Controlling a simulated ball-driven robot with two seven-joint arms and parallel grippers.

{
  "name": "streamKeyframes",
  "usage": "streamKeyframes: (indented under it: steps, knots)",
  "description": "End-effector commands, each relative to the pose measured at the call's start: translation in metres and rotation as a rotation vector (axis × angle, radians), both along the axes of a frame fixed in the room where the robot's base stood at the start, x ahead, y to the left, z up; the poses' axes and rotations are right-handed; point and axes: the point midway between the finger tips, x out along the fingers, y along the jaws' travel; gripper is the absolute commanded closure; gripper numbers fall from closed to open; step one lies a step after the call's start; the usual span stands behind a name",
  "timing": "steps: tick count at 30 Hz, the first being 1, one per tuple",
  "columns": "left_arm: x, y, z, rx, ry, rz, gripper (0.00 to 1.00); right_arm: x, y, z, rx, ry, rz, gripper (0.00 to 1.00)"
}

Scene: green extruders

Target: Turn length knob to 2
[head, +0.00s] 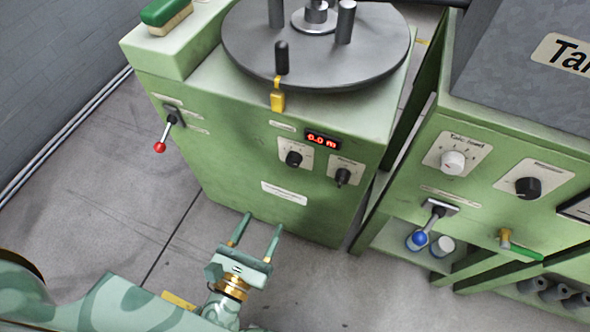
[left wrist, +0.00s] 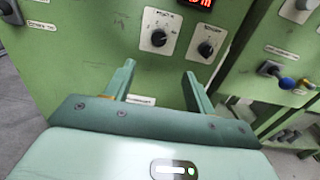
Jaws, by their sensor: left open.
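Two small black knobs sit on white plates on the green machine's front, below a red display (head: 322,140) that seems to read 0.0 m. The left knob (head: 293,158) has a dial plate with marks; it also shows in the left wrist view (left wrist: 158,38). The right knob (head: 343,176) shows there too (left wrist: 206,48). Their labels are too small to read surely, so I cannot tell which is the length knob. My left gripper (head: 262,222) is open and empty, in front of and below the knobs, apart from them. In the left wrist view its fingers (left wrist: 159,70) point toward the panel.
A grey turntable (head: 315,65) tops the machine, with a yellow-tagged black handle (head: 281,58) at its front. A red-tipped lever (head: 160,146) sticks out at left. Another green cabinet (head: 480,150) stands right, with knobs and a blue-tipped lever (head: 419,238). Floor in front is clear.

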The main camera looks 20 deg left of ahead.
Motion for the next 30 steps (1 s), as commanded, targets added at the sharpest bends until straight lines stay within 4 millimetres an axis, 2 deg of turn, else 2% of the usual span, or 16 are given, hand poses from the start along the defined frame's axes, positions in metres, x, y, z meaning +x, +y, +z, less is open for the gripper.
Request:
streamKeyframes:
  steps: [5, 12, 18, 24, 30]
  knots:
    - [0.026, -0.001, -0.003, 0.001, 0.002, 0.003, 0.45, 0.000, -0.003, -0.004, -0.005, 0.008, 0.011, 0.64]
    - [0.088, -0.002, -0.004, -0.001, 0.004, 0.004, 0.45, 0.002, -0.008, -0.011, -0.015, 0.019, 0.033, 0.64]
    - [0.132, -0.004, -0.004, -0.003, 0.006, 0.003, 0.45, 0.004, -0.012, -0.015, -0.022, 0.026, 0.050, 0.64]
    - [0.155, -0.005, -0.003, -0.002, 0.006, 0.002, 0.45, 0.020, -0.012, -0.015, -0.026, 0.013, 0.069, 0.64]
    - [0.160, -0.005, -0.003, -0.001, 0.007, 0.001, 0.45, 0.023, -0.011, -0.014, -0.028, 0.012, 0.075, 0.64]
